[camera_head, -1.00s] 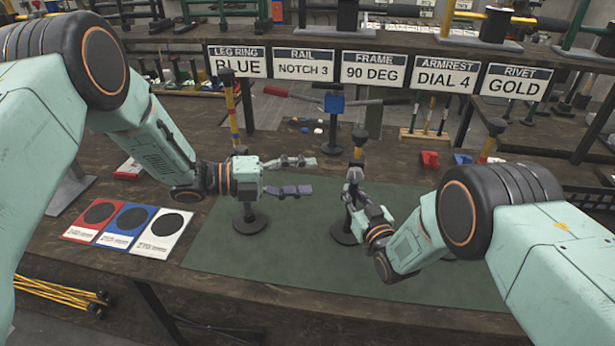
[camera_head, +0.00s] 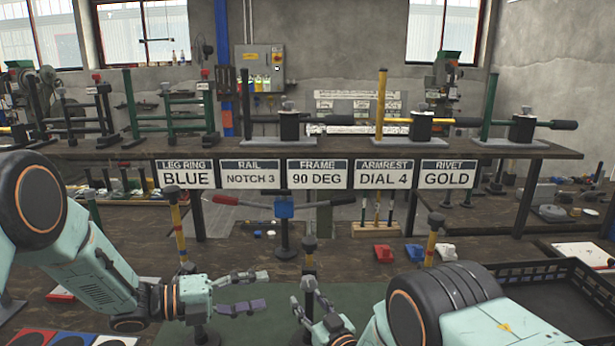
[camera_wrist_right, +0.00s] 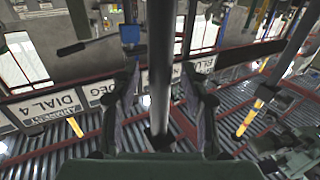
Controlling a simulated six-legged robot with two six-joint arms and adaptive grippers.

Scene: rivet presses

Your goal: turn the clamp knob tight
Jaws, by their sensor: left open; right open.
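My right gripper (camera_head: 312,298) is open at this post, below the knob. In the right wrist view a dark post (camera_wrist_right: 160,65) runs between its two spread fingers, with no clear contact visible. My left gripper (camera_head: 258,291) is open and empty, its fingers pointing right towards the post. A blue clamp block (camera_head: 284,210) on a dark stand holds a bar with a red left end behind the mat. I cannot tell which knob is the clamp knob.
A black tray (camera_head: 555,290) is at the right. Label signs (camera_head: 317,174) hang from the shelf behind.

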